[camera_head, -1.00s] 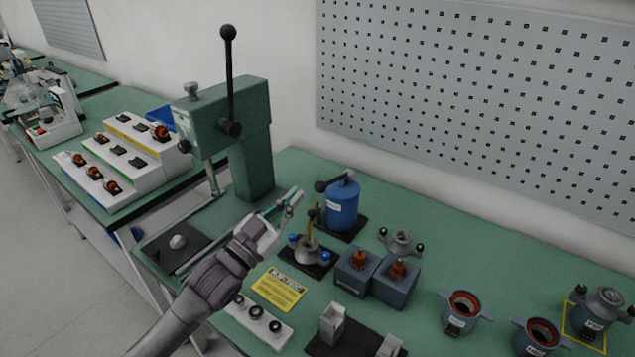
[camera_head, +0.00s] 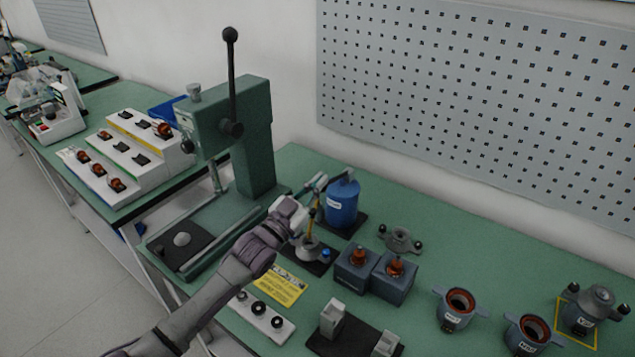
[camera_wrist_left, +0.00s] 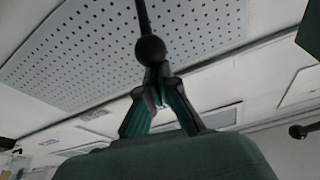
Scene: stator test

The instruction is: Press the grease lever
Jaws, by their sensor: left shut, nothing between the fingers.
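The blue grease pot (camera_head: 342,203) stands on a dark base behind the middle of the bench. Its dark lever (camera_head: 347,174) sits on top, and the lever's knob end is hidden by my gripper in the head view. My left gripper (camera_head: 319,183) is shut and empty, with its fingertips at the left of the pot's top, by the lever. In the left wrist view a black ball knob (camera_wrist_left: 150,50) on a thin rod is just beyond the closed fingertips (camera_wrist_left: 158,74). I cannot tell whether they touch. My right gripper is not in view.
A green lever press (camera_head: 255,150) stands left of the pot. A small fixture with a blue knob (camera_head: 325,254) is below my gripper. Two grey boxes (camera_head: 391,285), a yellow card (camera_head: 285,289) and stator housings (camera_head: 460,303) lie to the front and right. A pegboard (camera_head: 480,90) hangs behind.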

